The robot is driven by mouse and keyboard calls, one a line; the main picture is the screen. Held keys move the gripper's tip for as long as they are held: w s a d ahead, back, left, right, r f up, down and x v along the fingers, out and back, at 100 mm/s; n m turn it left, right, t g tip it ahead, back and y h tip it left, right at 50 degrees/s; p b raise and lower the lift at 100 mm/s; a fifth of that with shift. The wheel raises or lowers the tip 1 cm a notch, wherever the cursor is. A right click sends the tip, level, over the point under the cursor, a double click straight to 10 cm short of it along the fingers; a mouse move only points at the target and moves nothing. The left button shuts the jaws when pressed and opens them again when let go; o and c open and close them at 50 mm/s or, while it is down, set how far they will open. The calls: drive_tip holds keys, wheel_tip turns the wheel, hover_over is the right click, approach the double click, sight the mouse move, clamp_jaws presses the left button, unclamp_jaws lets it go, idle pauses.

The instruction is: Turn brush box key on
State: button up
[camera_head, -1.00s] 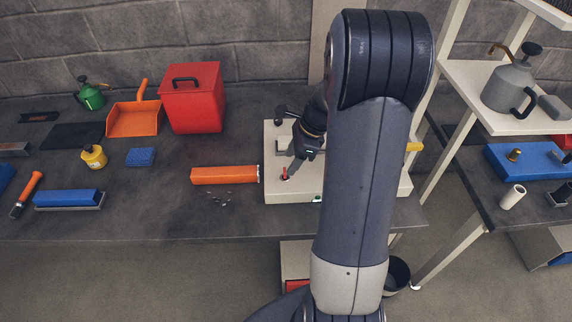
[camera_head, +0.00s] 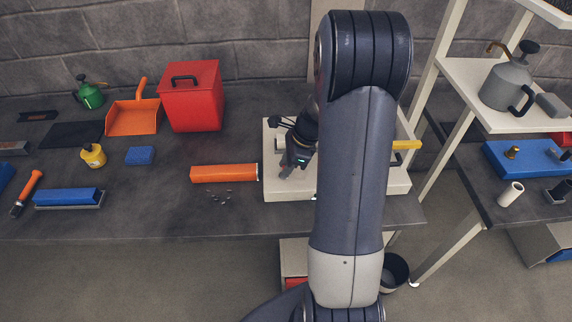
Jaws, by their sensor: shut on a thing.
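The brush box appears to be the low cream box (camera_head: 285,190) at the right end of the bench. Its left part shows, and my arm covers much of the rest. My gripper (camera_head: 286,174) points down at the box's front left area. It is shut, apparently on the small red key, which is hidden behind the fingers. I cannot tell how far the key is turned.
An orange bar (camera_head: 224,173) lies just left of the box, with several small metal bits (camera_head: 219,195) in front. A red bin (camera_head: 192,97) and orange dustpan (camera_head: 134,118) stand farther back. A shelf post (camera_head: 444,250) stands at right.

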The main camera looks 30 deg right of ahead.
drive_tip(key=c, duration=0.3)
drive_tip(key=shift+n, duration=0.3)
drive_tip(key=n, duration=0.1)
drive_tip(key=n+g, duration=0.1)
drive_tip(key=n, duration=0.1)
drive_tip(key=shift+w+n+g+y, duration=0.15)
drive_tip(key=shift+n+g+y, duration=0.15)
drive_tip(key=n+g, duration=0.1)
drive_tip(key=n, duration=0.3)
drive_tip(key=shift+w+n+g, duration=0.1)
drive_tip(key=shift+n+g, duration=0.2)
drive_tip(key=shift+g, duration=0.1)
drive_tip(key=n, duration=0.2)
drive_tip(key=n+g+h, duration=0.1)
drive_tip(key=n, duration=0.1)
drive_tip(key=shift+w+a+g, duration=0.1)
drive_tip(key=shift+g, duration=0.2)
drive_tip(key=shift+a+n+g+h, duration=0.1)
drive_tip(key=shift+n+g+h, duration=0.25)
drive_tip(key=shift+n, duration=0.9)
drive_tip(key=shift+n+g+h, duration=0.15)
drive_tip(key=shift+n+h, duration=0.4)
drive_tip(key=shift+n, duration=0.7)
drive_tip(key=shift+w, duration=0.1)
